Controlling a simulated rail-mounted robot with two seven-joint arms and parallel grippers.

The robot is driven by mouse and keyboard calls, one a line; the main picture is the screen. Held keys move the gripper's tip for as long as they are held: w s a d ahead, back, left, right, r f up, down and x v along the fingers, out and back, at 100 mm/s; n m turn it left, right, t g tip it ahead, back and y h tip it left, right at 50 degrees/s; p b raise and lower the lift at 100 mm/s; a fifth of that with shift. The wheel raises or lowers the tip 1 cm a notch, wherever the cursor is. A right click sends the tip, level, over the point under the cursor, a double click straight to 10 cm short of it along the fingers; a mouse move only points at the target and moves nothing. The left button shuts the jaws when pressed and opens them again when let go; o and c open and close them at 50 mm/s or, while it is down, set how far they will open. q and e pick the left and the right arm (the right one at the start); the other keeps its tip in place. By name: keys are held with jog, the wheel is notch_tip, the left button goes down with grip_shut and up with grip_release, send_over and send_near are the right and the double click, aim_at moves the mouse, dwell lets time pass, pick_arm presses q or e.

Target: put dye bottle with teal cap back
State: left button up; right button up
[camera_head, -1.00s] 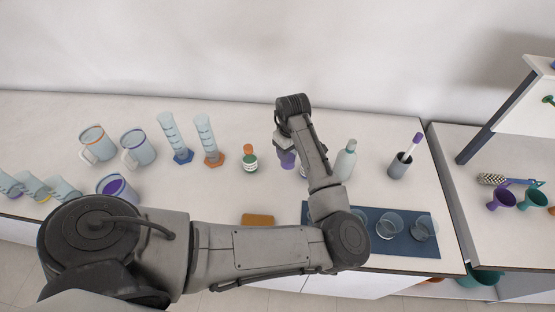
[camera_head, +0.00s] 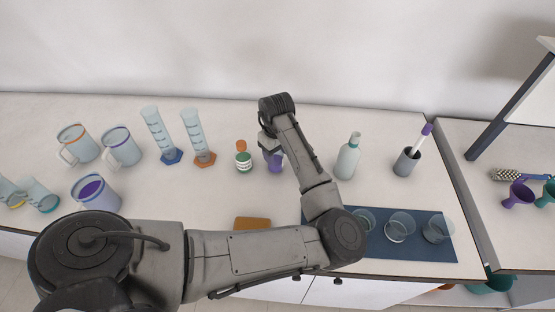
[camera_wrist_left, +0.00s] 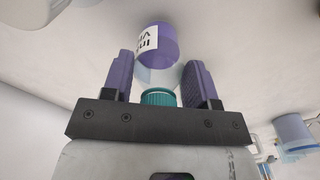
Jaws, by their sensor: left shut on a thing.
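The dye bottle with the teal cap shows in the left wrist view (camera_wrist_left: 160,48), with purple dye and a white label. Its teal cap (camera_wrist_left: 158,98) is close to my palm, and its body extends away between the two fingers. My left gripper (camera_wrist_left: 158,64) is shut on it. In the head view my left gripper (camera_head: 271,150) is over the counter, with the purple lower part of the bottle (camera_head: 276,167) showing below it. My arm hides the cap there. I cannot tell whether the bottle touches the counter. My right gripper is out of view.
An orange-capped bottle (camera_head: 243,160) stands just left of the held bottle. Two graduated cylinders (camera_head: 156,130) and several mugs (camera_head: 122,148) stand farther left. A pale bottle (camera_head: 348,158) and a dark pen cup (camera_head: 406,162) stand right. A blue mat (camera_head: 425,250) holds glass beakers.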

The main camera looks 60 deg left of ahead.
pick_arm(q)
jog(key=shift+f, duration=0.4)
jog(key=shift+r, duration=0.15)
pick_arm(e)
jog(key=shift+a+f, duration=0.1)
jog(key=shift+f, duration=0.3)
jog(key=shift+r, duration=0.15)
pick_arm(q)
jog(key=o, duration=0.9)
jog(key=shift+f, duration=0.25)
jog(key=shift+o, duration=0.2)
